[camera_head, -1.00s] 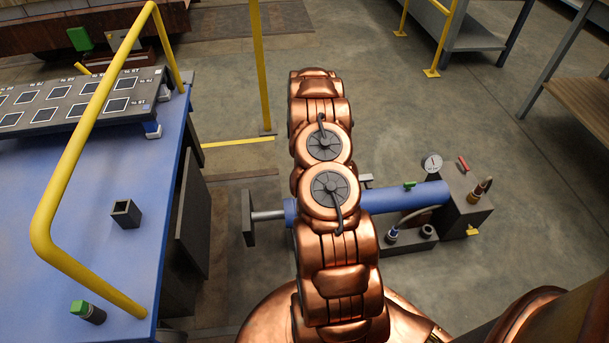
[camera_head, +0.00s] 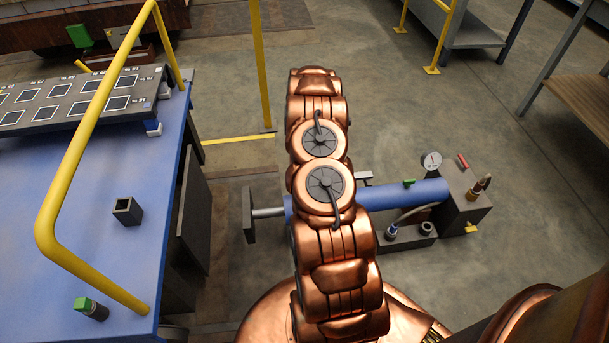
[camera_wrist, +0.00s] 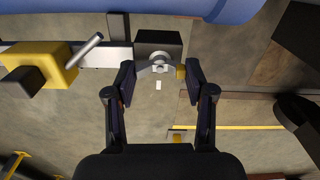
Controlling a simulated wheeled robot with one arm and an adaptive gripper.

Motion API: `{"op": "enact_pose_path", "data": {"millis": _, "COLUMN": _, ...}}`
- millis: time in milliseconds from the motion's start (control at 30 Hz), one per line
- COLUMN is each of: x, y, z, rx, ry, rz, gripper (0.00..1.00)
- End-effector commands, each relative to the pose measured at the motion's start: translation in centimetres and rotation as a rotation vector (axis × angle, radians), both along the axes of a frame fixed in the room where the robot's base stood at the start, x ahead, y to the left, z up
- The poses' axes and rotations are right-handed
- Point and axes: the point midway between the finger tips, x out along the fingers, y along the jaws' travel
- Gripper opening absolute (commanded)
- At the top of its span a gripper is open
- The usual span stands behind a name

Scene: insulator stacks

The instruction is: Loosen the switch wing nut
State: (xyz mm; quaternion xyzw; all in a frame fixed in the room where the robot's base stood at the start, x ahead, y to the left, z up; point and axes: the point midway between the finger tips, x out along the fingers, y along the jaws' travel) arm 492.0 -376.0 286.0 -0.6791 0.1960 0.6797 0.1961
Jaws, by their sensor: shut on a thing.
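The wing nut (camera_wrist: 160,62) shows in the wrist view as a silver round hub with light wings spreading to both sides, in front of a dark block (camera_wrist: 158,42). My gripper (camera_wrist: 159,80) reaches up from the bottom of the wrist view, one dark finger on each side of the nut. Its fingertips are closed on the nut's wings. The exact contact at each fingertip is hard to see. In the head view my gripper and the nut do not show.
A yellow block (camera_wrist: 58,66) with a silver lever is left of my gripper in the wrist view. A blue cylinder (camera_head: 405,195) joins a grey box (camera_head: 463,203) in the head view. A blue table (camera_head: 60,230) with a yellow rail (camera_head: 65,185) stands left.

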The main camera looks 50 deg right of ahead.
Motion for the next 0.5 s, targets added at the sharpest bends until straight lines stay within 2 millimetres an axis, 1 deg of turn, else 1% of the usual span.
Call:
{"op": "enact_pose_path", "data": {"millis": 33, "x": 0.18, "y": -0.14, "z": 0.1, "rx": -0.004, "ry": -0.005, "rz": 0.0, "gripper": 0.55}}
{"op": "enact_pose_path", "data": {"millis": 267, "x": 0.11, "y": -0.09, "z": 0.07, "rx": -0.002, "ry": -0.003, "rz": -0.001, "gripper": 0.79}}
{"op": "enact_pose_path", "data": {"millis": 500, "x": 0.05, "y": -0.05, "z": 0.04, "rx": -0.001, "ry": -0.002, "rz": -0.001, "gripper": 0.79}}
